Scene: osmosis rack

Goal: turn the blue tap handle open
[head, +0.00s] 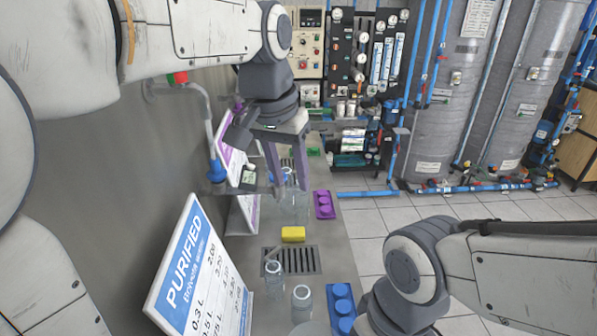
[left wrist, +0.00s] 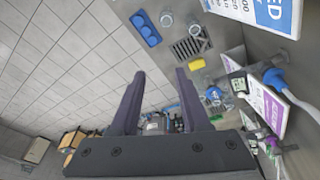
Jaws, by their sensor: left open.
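The blue tap handle (head: 216,171) sits at the lower end of a grey pipe by the left wall, in the head view. In the left wrist view a blue tap part (left wrist: 275,78) shows at the right, beside the signs. My left gripper (head: 289,188) is open and empty, pointing down over the counter. It is to the right of the handle and apart from it. Its two dark fingers (left wrist: 158,74) stand wide apart in the left wrist view, with the tap outside them. My right arm shows at the lower right, but its fingers are not visible.
A PURIFIED sign (head: 196,275) stands on the counter near the wall. Clear bottles (head: 301,298), a yellow sponge (head: 293,234), a drain grate (head: 300,260), a purple holder (head: 324,204) and a blue holder (head: 341,308) occupy the counter. Tiled floor lies to the right.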

